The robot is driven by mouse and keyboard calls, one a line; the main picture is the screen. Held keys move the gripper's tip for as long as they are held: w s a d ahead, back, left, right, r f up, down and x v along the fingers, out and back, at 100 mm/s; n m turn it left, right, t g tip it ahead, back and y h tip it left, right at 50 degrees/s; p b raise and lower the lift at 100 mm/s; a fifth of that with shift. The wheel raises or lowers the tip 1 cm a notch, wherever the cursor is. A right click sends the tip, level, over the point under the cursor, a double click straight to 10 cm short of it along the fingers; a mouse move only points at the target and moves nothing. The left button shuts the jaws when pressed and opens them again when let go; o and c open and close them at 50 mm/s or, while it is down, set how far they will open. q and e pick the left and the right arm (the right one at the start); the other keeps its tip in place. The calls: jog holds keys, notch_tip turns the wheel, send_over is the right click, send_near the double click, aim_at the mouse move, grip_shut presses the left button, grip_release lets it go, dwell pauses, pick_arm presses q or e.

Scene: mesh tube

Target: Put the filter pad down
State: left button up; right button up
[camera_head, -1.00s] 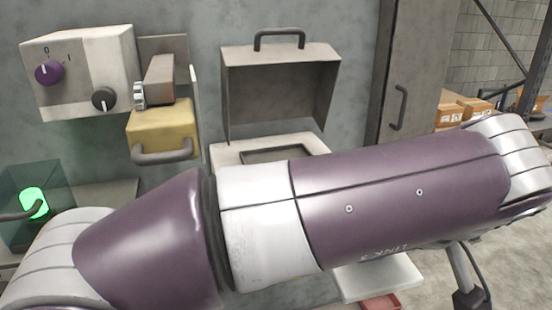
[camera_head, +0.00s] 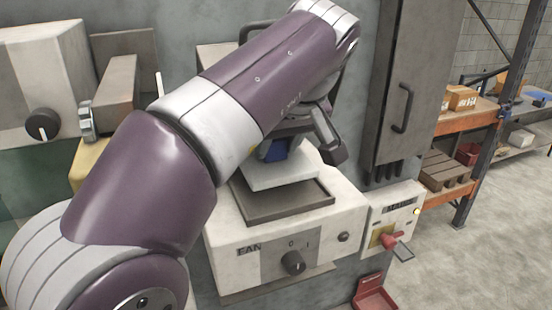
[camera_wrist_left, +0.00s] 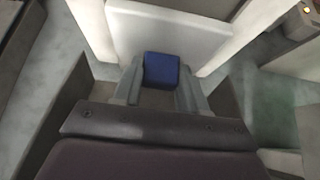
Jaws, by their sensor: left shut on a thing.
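The filter pad is a white slab (camera_head: 282,174) with a blue grip block (camera_head: 272,151) on top. In the left wrist view the white slab (camera_wrist_left: 165,36) lies beyond the blue block (camera_wrist_left: 161,70). My left gripper (camera_wrist_left: 160,84) is shut on the blue block, one finger on each side of it. In the head view the pad is over the back part of a dark square bed on the white fan box (camera_head: 230,235). I cannot tell whether it touches the bed. My left arm hides much of the gripper. My right gripper is not in view.
The fan box has a dark knob (camera_head: 292,262) on its front. A small station panel (camera_head: 393,215) with a red-handled part stands to its right. A tall grey cabinet (camera_head: 410,80) is behind that. A red tray (camera_head: 375,295) is at the lower right.

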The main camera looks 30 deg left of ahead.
aim_at(277, 164)
pick_arm(q)
jog(key=f, duration=0.2)
jog(key=s+f, duration=0.1)
jog(key=shift+d, duration=0.35)
jog(key=shift+w+a+f, duration=0.3)
jog(key=shift+w+f, duration=0.05)
jog(key=shift+w, duration=0.05)
jog(key=o, duration=1.1)
jog(key=shift+s+d+r, duration=0.15)
jog(key=shift+s+d, duration=0.05)
jog(key=shift+d, duration=0.05)
jog(key=shift+r, duration=0.2)
jog(key=v, duration=1.1)
jog(key=shift+s+d+r, duration=0.15)
jog(key=shift+r, duration=0.1)
